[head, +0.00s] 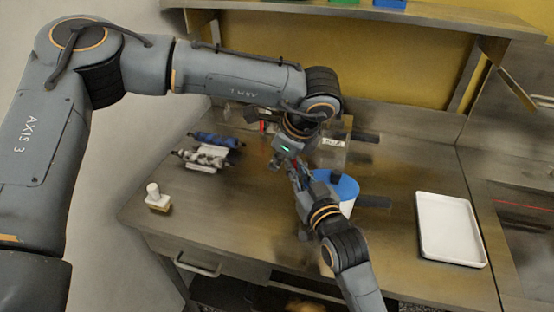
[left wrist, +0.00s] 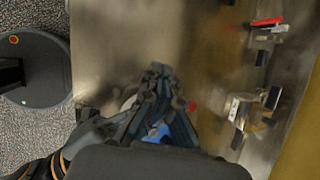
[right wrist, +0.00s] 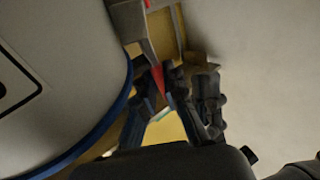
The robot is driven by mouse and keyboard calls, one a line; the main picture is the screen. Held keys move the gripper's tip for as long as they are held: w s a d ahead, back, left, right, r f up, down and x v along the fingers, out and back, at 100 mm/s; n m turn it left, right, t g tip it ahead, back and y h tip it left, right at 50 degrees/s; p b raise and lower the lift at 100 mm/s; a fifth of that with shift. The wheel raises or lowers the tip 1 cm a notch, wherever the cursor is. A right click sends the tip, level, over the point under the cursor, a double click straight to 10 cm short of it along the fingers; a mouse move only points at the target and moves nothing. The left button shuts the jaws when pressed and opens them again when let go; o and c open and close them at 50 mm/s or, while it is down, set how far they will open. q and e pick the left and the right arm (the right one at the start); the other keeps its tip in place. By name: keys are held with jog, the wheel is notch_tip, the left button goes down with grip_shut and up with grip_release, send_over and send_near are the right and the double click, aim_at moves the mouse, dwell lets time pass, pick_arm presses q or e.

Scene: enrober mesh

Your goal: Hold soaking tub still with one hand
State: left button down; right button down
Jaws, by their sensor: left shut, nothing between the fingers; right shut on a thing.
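The soaking tub (head: 346,188) is white with a blue top, upright on the bench in the head view. It fills the left of the right wrist view (right wrist: 55,75), and a bit of its blue shows past my left fingers (left wrist: 158,131). My left gripper (head: 277,160) is shut and empty just left of the tub. My right gripper (head: 295,172) comes from the front, close beside the tub. It is shut on a small red thing (right wrist: 158,80), mostly hidden by its fingers. Whether either gripper touches the tub, I cannot tell.
A white tray (head: 450,252) lies at the right. Blue and white rollers (head: 207,155) lie at the left, with a white-knobbed block (head: 157,198) near the front edge. A shelf (head: 370,15) hangs over the back. Bench between tub and tray is mostly clear.

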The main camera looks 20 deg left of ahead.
pick_arm(q)
jog(key=shift+d, duration=0.15)
jog(key=shift+w+d+f, duration=0.15)
jog(key=shift+w+d, duration=0.05)
jog(key=shift+d, duration=0.45)
